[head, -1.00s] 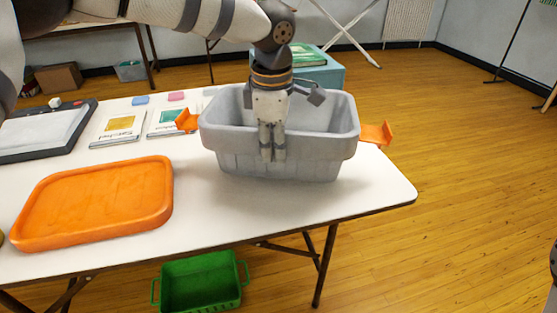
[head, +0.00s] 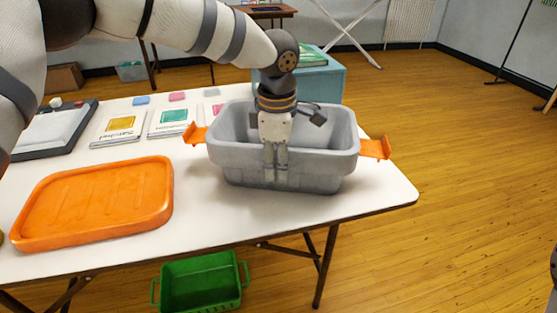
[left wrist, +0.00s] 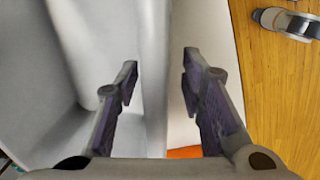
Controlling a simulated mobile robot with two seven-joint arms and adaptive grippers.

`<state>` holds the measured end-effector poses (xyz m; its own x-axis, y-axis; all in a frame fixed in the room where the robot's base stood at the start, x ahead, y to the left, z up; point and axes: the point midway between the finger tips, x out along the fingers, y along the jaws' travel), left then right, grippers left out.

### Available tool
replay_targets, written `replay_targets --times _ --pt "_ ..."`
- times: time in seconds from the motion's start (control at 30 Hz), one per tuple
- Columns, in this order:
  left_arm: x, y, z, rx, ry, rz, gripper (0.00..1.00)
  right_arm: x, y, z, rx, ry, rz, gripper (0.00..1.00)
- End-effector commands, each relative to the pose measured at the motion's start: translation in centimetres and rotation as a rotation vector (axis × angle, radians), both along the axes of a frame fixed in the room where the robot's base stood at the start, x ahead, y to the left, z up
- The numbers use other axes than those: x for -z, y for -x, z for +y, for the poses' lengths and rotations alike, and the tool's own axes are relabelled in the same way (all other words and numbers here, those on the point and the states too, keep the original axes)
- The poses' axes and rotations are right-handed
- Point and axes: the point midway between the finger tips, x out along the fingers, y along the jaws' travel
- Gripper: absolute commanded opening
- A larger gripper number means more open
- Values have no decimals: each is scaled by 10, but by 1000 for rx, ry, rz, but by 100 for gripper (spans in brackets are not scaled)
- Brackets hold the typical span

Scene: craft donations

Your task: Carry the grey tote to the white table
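The grey tote (head: 230,165) stands at the right end of the white table (head: 215,215). It is an open-topped tub with orange handles at both ends, and it looks empty. My left gripper (head: 275,182) points down at its near wall, with the fingers showing in front of that wall in the head view. In the left wrist view, the two fingers (left wrist: 160,80) are apart. The tote's wall (left wrist: 152,40) runs between them, with a gap to the right finger. Whether the left finger touches the wall is unclear.
An orange tray (head: 95,200) lies on the table's left part. Booklets (head: 165,123) and a grey-framed board (head: 50,132) lie behind it. A green basket (head: 200,285) is under the table. A teal box (head: 325,82) stands behind the tote.

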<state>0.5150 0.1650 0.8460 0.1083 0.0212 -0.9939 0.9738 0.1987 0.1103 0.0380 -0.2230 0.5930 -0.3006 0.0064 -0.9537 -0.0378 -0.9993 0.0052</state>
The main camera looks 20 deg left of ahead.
Motion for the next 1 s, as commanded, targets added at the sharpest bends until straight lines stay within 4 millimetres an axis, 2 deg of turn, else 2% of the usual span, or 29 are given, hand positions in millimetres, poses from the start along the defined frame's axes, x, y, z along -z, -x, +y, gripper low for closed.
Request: replay_targets --times 0.07,0.4,0.5,0.63,1.0 --pt "-10 0 0 -1 0 -3 36 -1 -1 0 0 0 -3 40" --pt "-97 10 -2 -1 2 -6 36 -7 -6 0 0 0 -22 40" --pt "-113 11 -3 -1 1 -4 36 -7 -7 0 0 0 -24 40" --pt "-121 13 -3 0 0 -1 36 -7 -7 0 1 0 -24 40" --pt "-122 13 -3 0 0 0 36 -7 -7 0 1 0 -24 40"
